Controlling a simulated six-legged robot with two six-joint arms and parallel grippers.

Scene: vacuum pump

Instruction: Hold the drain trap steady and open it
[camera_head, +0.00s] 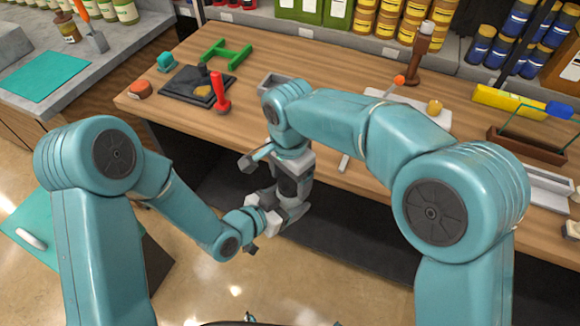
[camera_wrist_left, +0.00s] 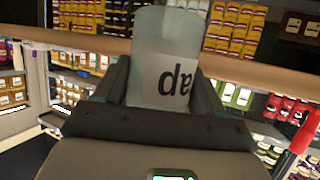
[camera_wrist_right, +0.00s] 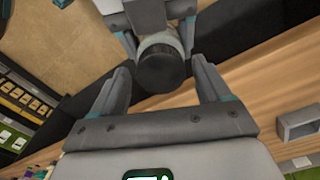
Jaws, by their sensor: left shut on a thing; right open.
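The drain trap shows in the left wrist view as a pale cylinder (camera_wrist_left: 160,40) with a partly visible black-lettered label. My left gripper (camera_wrist_left: 162,88) is shut on its body. In the right wrist view the trap's dark round cap (camera_wrist_right: 163,69) faces me, with the left gripper's fingers around the pale body behind it. My right gripper (camera_wrist_right: 163,80) is open, its fingers on either side of the cap, apart from it. In the head view my right gripper (camera_head: 285,190) points down close to the left one (camera_head: 264,214), and the arms mostly hide the trap.
The wooden workbench (camera_head: 330,165) lies beyond the arms. It bears a red-handled tool (camera_head: 219,92), a green frame (camera_head: 226,53), a dark plate (camera_head: 190,86) and a grey open box (camera_head: 273,80). Stocked shelves stand behind. The grippers are over open floor before the bench.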

